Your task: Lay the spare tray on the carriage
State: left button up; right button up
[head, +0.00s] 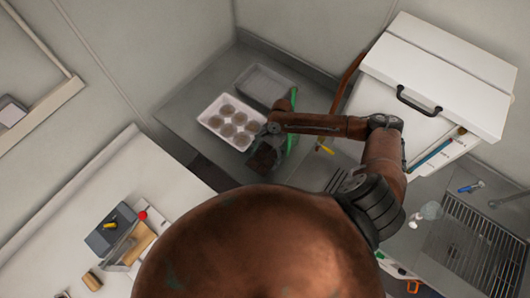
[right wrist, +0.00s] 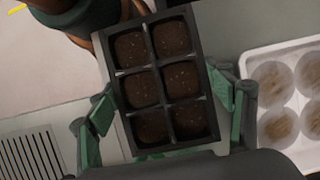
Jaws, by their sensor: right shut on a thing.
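My right gripper (head: 268,141) is shut on a dark seedling tray (right wrist: 157,72) with six soil-filled cells. In the right wrist view its green-padded fingers (right wrist: 165,108) hold the tray from both sides. In the head view the held tray (head: 264,158) is partly hidden by the gripper, just in front of a white tray. I cannot tell which tray is the spare one or which thing is the carriage. My left gripper is out of view.
The white tray (head: 204,119) holds several round brown pots and also shows in the right wrist view (right wrist: 256,48). A grey, seemingly empty tray (head: 264,85) lies behind it. A white chamber (head: 430,70) with a black handle stands right. A sink grid (head: 480,250) is at lower right.

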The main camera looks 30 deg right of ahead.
aim_at(263, 163)
jog(key=r+p, duration=0.1)
jog(key=s+r, duration=0.1)
jog(key=a+p, duration=0.1)
jog(key=shift+s+r+p, duration=0.25)
jog(key=shift+r+p, duration=0.05)
jog(key=shift+r, duration=0.1)
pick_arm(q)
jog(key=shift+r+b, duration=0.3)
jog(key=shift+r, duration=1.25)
pick_arm(e)
jog(key=s+a+r, duration=0.3)
jog(key=s+a, duration=0.1)
jog(key=s, duration=0.4)
jog(key=shift+a+r, duration=0.2)
jog(key=shift+a, duration=0.1)
